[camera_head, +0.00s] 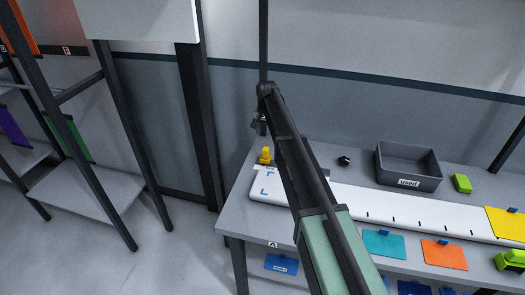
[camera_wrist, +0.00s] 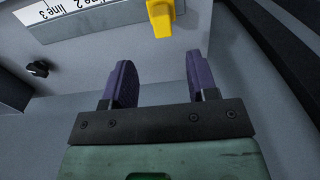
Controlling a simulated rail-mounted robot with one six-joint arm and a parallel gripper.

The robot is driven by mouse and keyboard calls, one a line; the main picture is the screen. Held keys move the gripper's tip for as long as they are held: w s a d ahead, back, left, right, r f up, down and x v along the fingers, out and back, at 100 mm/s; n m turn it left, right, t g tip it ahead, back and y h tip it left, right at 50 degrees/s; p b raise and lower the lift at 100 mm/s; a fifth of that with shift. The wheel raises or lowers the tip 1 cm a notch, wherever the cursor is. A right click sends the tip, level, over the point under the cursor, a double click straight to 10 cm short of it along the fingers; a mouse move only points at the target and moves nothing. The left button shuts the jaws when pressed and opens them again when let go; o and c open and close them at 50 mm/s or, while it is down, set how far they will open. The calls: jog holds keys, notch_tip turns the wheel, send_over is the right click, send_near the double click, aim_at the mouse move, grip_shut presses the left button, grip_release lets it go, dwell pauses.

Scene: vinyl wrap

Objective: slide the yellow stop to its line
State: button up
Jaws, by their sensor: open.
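The yellow stop (camera_head: 265,156) stands upright at the left end of the long white board (camera_head: 350,201) on the table. In the wrist view the yellow stop (camera_wrist: 161,17) is at the top, ahead of the fingers and apart from them. My gripper (camera_head: 259,124) is above and slightly left of the stop in the head view. In the wrist view my gripper (camera_wrist: 159,62) shows two purple fingers spread apart with nothing between them. A white label strip (camera_wrist: 80,14) reads "line 2" and "line 3". Short black line marks show along the board; my arm hides part of it.
A dark grey bin (camera_head: 408,181) labelled "used" stands at the back, with a small black object (camera_head: 344,161) left of it. A green block (camera_head: 462,183) is to its right.

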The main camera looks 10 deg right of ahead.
aim_at(266, 149)
notch_tip(266, 149, down, 10)
jog(key=b, duration=0.9)
jog(key=shift+a+f, duration=0.1)
grip_shut()
